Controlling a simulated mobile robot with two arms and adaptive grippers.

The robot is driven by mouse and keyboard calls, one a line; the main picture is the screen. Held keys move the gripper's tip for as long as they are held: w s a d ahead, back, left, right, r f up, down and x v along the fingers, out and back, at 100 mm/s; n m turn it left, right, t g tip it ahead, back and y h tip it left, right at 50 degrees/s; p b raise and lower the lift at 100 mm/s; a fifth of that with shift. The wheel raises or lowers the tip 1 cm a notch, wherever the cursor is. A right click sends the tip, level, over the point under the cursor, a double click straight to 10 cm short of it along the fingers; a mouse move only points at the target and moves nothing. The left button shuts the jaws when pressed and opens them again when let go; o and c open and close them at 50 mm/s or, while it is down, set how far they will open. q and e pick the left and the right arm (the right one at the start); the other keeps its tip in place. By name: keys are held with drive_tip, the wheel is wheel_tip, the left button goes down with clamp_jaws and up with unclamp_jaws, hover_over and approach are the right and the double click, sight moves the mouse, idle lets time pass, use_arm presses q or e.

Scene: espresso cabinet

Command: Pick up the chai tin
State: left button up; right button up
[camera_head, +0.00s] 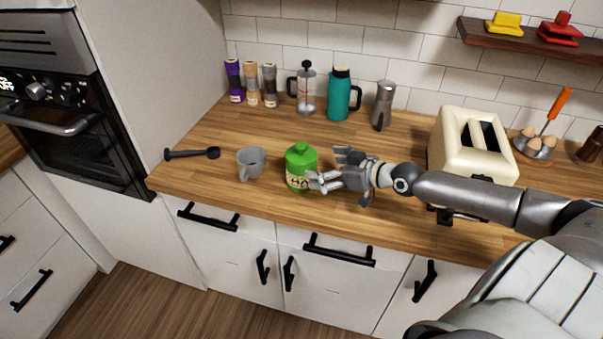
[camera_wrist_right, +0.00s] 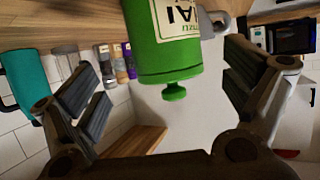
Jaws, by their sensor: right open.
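The chai tin (camera_head: 299,158) is a green tin with a knobbed lid and a cream label. It stands upright on the wooden counter near its front edge. My right gripper (camera_head: 328,168) reaches in from the right, its fingers open beside the tin. In the right wrist view the tin (camera_wrist_right: 165,55) shows between the two open fingers of the gripper (camera_wrist_right: 160,95). I cannot tell whether a finger touches it. The label is partly hidden by a finger in the head view. My left gripper is not in view.
A grey mug (camera_head: 251,162) stands just left of the tin, and a black scoop-like tool (camera_head: 192,153) lies further left. A teal jug (camera_head: 339,98), a French press (camera_head: 306,90) and a grinder (camera_head: 383,105) stand behind. A cream toaster (camera_head: 462,150) is behind my right arm.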

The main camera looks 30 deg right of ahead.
sight(314, 165)
drive_tip(key=shift+x, duration=1.2)
drive_tip(key=shift+w+f, duration=0.2)
drive_tip(key=shift+w, duration=0.15)
drive_tip(key=shift+w+a+f+p, duration=0.15)
drive_tip(key=shift+w+a+p, duration=0.2)
drive_tip(key=shift+w+p, duration=0.15)
drive_tip(key=x, duration=0.3)
drive_tip(key=shift+s+a+f+p, duration=0.15)
drive_tip(key=shift+a+f+p, duration=0.1)
drive_tip(key=shift+p, duration=0.1)
drive_tip(key=shift+w+a+f, duration=0.15)
drive_tip(key=shift+w+f, duration=0.1)
drive_tip(key=shift+w, duration=0.15)
drive_tip(key=shift+c, duration=1.4)
drive_tip(key=c, duration=0.9)
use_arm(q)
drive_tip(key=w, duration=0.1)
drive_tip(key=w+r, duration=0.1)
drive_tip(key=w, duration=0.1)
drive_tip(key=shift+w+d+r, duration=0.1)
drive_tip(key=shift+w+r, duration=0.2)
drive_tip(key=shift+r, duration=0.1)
use_arm(e)
drive_tip(key=shift+c, duration=0.8)
